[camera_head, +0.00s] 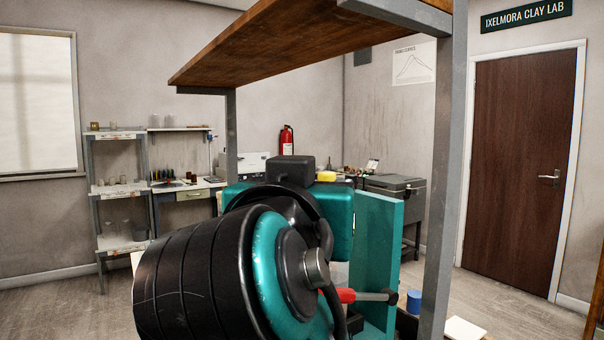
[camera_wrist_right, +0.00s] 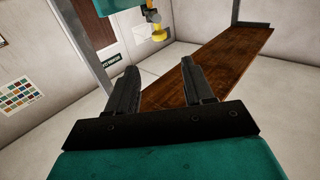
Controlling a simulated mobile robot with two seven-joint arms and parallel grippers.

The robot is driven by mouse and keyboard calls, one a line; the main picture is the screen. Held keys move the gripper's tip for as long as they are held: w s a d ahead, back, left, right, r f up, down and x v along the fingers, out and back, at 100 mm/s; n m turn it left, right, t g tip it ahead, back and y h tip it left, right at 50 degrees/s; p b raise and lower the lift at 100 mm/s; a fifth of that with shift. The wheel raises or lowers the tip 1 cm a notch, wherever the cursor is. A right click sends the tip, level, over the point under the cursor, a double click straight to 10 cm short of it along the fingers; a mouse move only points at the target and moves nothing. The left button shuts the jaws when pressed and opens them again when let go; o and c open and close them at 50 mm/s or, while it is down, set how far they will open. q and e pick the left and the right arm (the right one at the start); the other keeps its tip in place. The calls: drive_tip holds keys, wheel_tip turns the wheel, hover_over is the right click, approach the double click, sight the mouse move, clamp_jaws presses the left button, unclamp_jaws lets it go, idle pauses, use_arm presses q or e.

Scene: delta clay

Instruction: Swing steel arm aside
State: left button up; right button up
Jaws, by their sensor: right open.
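I cannot pick out the steel arm with certainty. A thin rod with a red part (camera_head: 346,295) and a dark rounded end shows low in the middle of the head view, partly hidden behind my large black and teal arm link. I cannot tell whether it is the steel arm. My right gripper (camera_wrist_right: 158,70) is open and empty in the right wrist view, its two black fingers apart. A wooden board (camera_wrist_right: 215,65) lies beyond the fingers, with no contact visible. My left gripper is not in view.
A wooden shelf board (camera_head: 300,38) on grey metal posts (camera_head: 446,170) hangs close overhead. A rack (camera_head: 118,190) stands at the back left, and a grey cabinet (camera_head: 395,188) behind the middle. A brown door (camera_head: 520,165) is at the right. A yellow fitting (camera_wrist_right: 157,28) shows above the fingers.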

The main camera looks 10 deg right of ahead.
sight(326, 175)
drive_tip(key=x, duration=1.2)
drive_tip(key=shift+w+d+p, duration=0.15)
drive_tip(key=shift+d+p, duration=0.05)
drive_tip(key=shift+p, duration=0.2)
clamp_jaws()
